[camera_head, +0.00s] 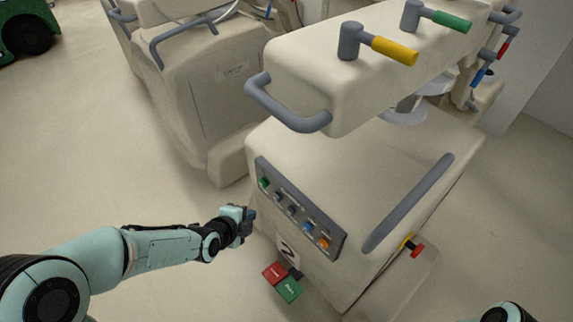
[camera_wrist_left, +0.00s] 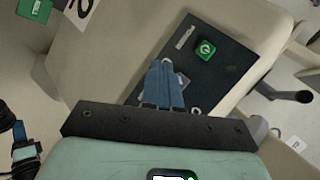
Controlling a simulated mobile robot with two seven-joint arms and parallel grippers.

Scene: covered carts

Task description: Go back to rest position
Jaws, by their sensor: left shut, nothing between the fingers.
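My left gripper (camera_head: 250,220) is at the left side of the near cart's front, close to the button panel (camera_head: 300,211). In the left wrist view my left gripper (camera_wrist_left: 164,66) has its blue fingers together, with nothing between them. The fingertips appear in front of the dark panel (camera_wrist_left: 218,75), left of a green power button (camera_wrist_left: 205,50); I cannot tell whether they touch it. Of my right arm only a link shows at the bottom right of the head view; its gripper is not clearly seen.
The near cart (camera_head: 355,160) has a grey handle (camera_head: 410,203) and red and green pedals (camera_head: 282,281) low at its front. Its overhanging upper part carries yellow (camera_head: 394,50) and green levers. A second cart (camera_head: 215,90) stands behind left.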

